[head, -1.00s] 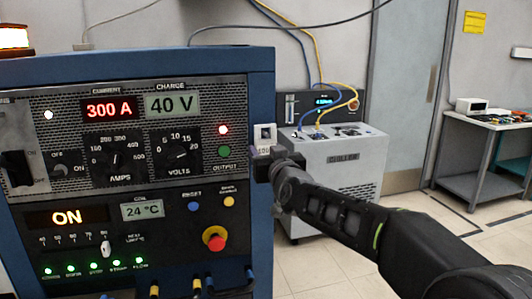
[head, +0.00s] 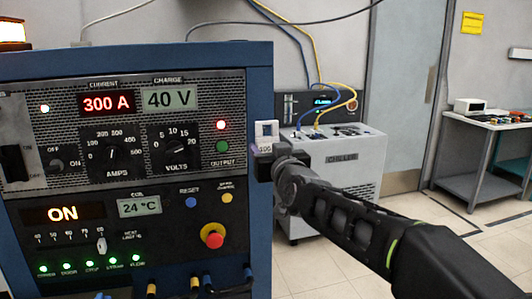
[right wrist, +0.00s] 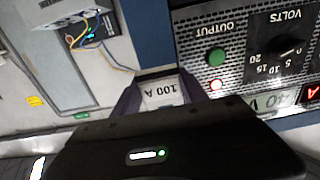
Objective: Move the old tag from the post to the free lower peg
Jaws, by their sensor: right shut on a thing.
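The old tag (head: 265,149) is a small white plate with a square opening in its upper part and the print "100 A" below. It shows upside down in the right wrist view (right wrist: 160,92). My right gripper (head: 277,157) is shut on its lower part, with a finger on each side in the wrist view. The tag is upright beside the right edge of the blue cabinet (head: 261,80). I cannot make out the post or the free lower peg in either view. My left gripper is not in view.
The cabinet's front panel carries dials, lit displays and a red stop knob (head: 212,236) left of my right gripper. A grey chiller (head: 345,160) with blue and yellow cables stands behind my arm. A workbench (head: 480,123) stands at the far right.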

